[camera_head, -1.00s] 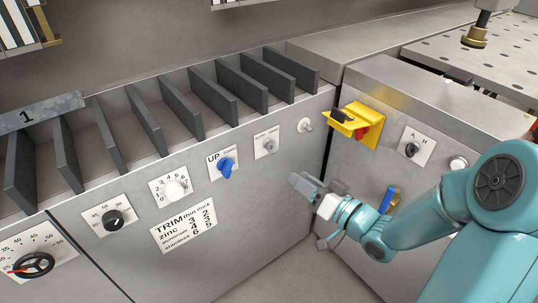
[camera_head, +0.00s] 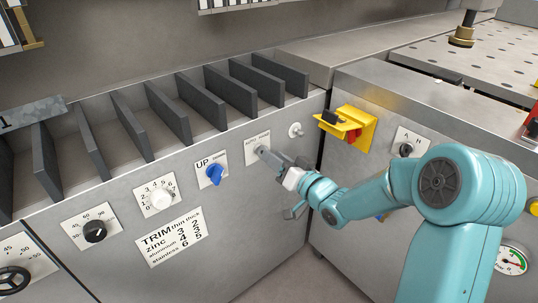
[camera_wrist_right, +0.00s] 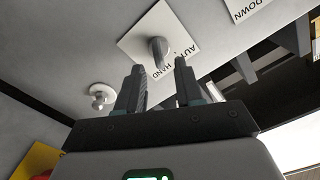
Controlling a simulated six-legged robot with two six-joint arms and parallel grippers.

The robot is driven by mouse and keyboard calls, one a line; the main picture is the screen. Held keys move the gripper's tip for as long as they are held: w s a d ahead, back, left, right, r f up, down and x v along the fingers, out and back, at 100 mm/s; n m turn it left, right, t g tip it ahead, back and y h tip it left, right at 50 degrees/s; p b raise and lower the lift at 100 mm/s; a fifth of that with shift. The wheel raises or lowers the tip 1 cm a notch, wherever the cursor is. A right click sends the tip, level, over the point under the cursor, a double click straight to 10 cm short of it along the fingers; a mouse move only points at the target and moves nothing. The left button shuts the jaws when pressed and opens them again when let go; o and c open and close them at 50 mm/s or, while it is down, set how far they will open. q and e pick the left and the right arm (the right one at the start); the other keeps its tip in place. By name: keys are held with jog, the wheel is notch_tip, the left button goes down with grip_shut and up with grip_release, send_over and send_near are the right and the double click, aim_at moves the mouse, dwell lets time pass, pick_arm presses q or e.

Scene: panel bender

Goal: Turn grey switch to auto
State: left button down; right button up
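The grey switch sits on a white plate (camera_head: 257,146) on the front panel, right of the blue switch. There the right gripper's two fingers (camera_wrist_right: 158,78) are parted and empty, pointing at the switch, with the knob just beyond the tips. Whether they touch it I cannot tell. My left gripper is not in view.
A blue switch (camera_head: 215,174) marked UP sits to the left. Dark upright dividers (camera_head: 232,90) stand along the shelf above the panel.

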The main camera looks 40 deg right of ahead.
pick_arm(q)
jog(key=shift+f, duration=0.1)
pick_arm(e)
jog(key=shift+w+a, duration=0.15)
jog(key=shift+w, duration=1.45)
grip_shut()
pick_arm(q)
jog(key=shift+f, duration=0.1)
